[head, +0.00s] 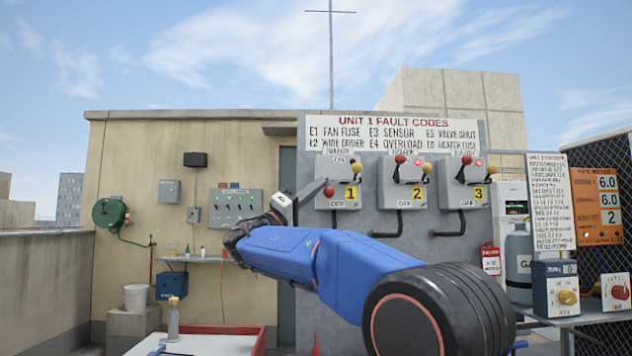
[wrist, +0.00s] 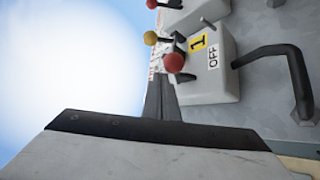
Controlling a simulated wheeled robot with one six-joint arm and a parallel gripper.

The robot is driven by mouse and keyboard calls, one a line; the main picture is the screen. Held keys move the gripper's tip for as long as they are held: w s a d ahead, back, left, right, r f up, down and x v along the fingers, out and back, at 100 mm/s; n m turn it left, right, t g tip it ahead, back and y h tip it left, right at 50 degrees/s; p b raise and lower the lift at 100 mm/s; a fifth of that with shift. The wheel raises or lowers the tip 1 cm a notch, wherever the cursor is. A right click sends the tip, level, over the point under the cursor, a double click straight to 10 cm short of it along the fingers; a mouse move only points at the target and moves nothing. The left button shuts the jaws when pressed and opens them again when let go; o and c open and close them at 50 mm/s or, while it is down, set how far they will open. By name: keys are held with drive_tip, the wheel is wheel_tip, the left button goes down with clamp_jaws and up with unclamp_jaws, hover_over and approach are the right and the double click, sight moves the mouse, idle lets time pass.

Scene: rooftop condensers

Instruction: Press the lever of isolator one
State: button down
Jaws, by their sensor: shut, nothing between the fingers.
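Isolator one (head: 338,170) is the leftmost grey box under the fault code board, with a yellow "1" label and ON and OFF plates. Its lever has a red ball (head: 329,191) low on the left and a yellow ball (head: 356,168) higher on the right. In the wrist view, the red ball (wrist: 174,62) and yellow ball (wrist: 150,38) stand out from the box. My gripper (head: 322,185) is shut and empty, its tips close to the red ball. In the wrist view, my fingers (wrist: 158,82) point towards that ball; I cannot tell whether they touch.
Isolator two (head: 403,185) and isolator three (head: 466,185) stand to the right, with similar levers and red lamps.

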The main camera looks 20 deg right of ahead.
drive_tip(key=shift+w+d+f, duration=0.1)
drive_tip(key=shift+w+f, duration=0.2)
drive_tip(key=shift+f, duration=0.3)
drive_tip(key=shift+f, duration=0.15)
idle(0.3)
drive_tip(key=w+a+f, duration=0.3)
drive_tip(key=w+a, duration=0.1)
drive_tip(key=a, duration=0.4)
drive_tip(key=shift+f, duration=0.15)
idle(0.6)
